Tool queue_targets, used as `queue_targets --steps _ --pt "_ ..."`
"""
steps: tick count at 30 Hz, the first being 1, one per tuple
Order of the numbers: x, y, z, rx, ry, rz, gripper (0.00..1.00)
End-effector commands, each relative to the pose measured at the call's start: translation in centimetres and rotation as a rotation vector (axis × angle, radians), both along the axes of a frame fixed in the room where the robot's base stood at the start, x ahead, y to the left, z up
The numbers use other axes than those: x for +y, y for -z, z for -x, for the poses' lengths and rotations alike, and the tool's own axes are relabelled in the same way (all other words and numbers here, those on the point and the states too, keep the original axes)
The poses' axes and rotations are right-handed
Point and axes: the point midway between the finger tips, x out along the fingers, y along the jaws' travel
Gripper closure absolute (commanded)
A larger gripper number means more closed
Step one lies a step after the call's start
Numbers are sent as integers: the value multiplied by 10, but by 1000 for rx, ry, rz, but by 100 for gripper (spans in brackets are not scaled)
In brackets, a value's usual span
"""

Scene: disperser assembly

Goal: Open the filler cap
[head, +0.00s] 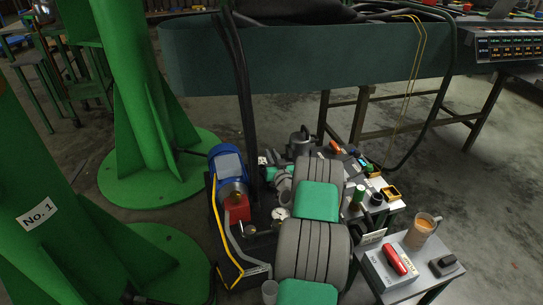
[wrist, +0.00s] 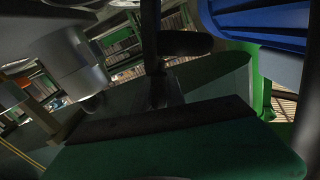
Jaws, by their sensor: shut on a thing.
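The wrist view is dark and very close. My gripper (wrist: 158,88) shows there as a dark upright shape in the middle, shut on a dark rounded part (wrist: 188,43). I cannot tell whether that part is the filler cap. In the head view the disperser's blue motor (head: 226,163) and red housing (head: 237,209) stand left of my grey ribbed arm with green pads. My gripper cannot be picked out clearly in that view. The blue motor also fills the upper right of the wrist view (wrist: 275,22).
A round gauge (head: 280,213) sits between the red housing and my arm. A small table (head: 397,290) at right holds a red tool (head: 400,260) and a glass mug (head: 420,230). Green pillars (head: 135,85) stand at left. A long dark green housing (head: 310,55) spans the back.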

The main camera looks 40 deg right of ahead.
Motion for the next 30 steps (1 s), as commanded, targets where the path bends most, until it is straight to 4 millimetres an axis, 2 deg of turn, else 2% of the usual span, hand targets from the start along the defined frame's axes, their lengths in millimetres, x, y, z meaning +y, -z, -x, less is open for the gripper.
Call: queue_targets --steps 17,23,30 --pt "1 1 0 3 0 5 100" --pt "13 -1 -5 47 0 105 100" --pt "13 -3 -5 52 1 115 100"
